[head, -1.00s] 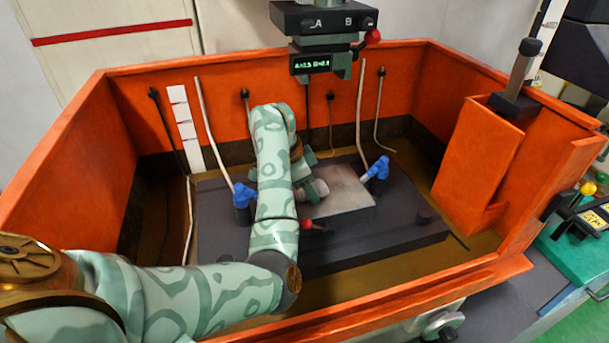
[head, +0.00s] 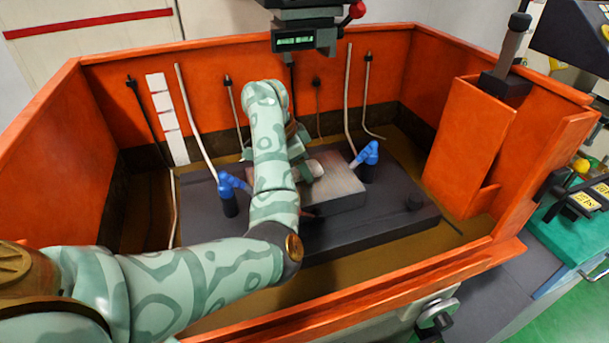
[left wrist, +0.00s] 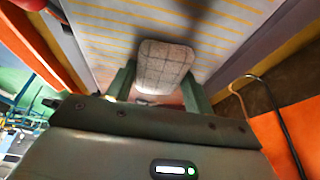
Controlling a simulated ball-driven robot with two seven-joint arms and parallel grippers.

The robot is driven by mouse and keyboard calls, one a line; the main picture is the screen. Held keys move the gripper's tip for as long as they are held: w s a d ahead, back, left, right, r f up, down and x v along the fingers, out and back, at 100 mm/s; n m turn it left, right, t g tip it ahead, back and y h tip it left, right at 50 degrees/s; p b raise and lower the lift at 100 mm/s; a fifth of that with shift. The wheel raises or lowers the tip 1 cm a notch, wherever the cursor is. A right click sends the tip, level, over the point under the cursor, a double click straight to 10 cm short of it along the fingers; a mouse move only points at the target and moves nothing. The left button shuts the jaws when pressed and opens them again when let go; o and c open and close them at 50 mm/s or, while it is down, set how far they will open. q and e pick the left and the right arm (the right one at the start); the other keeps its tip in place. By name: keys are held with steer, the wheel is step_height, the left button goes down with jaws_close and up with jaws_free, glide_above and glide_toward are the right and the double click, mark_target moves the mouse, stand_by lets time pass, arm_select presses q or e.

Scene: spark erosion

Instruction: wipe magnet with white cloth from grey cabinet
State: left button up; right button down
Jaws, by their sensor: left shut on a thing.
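The magnet (head: 343,188) is a grey block with a pale top on the dark plate in the orange tank. In the left wrist view its top (left wrist: 225,45) shows yellow stripes. My left gripper (head: 314,170) is over the left part of the magnet, with my forearm partly in front. It is shut on the white cloth (left wrist: 165,65), a folded pad with a faint grid, held at the magnet's top. Whether the cloth presses on the surface cannot be told for certain. My right gripper is not in view. I cannot make out the grey cabinet.
Blue nozzles stand left (head: 231,192) and right (head: 367,160) of the magnet. The machine head (head: 300,40) hangs above and behind it. The orange tank walls (head: 55,160) enclose the area, with a tall orange box (head: 465,145) at the right.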

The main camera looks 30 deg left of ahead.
mark_target(319, 161)
arm_select(q)
steer(key=shift+w+a, duration=0.2)
steer(key=shift+w+d+f+b, duration=0.25)
steer(key=shift+w+d+b, duration=0.5)
steer(key=shift+b, duration=0.45)
steer(key=shift+s+d+r+p, duration=0.2)
steer(key=shift+d+r+p, duration=0.1)
steer(key=shift+p, duration=0.1)
steer(key=shift+s+d+p, duration=0.55)
steer(key=shift+s+d, duration=0.1)
steer(key=shift+d, duration=0.05)
steer(key=shift+s+d, duration=0.4)
steer(key=shift+d, duration=0.15)
steer(key=shift+w+d+f+b, duration=0.2)
steer(key=shift+w+f+b, duration=0.1)
steer(key=shift+b, duration=0.05)
steer(key=shift+w+d+b, duration=0.45)
steer(key=shift+w+b, duration=0.1)
steer(key=shift+b, duration=0.2)
steer(key=shift+w+a+b, duration=1.15)
steer(key=shift+w+a, duration=0.05)
steer(key=shift+a, duration=0.2)
steer(key=shift+a+r, duration=0.1)
steer(key=shift+r, duration=0.05)
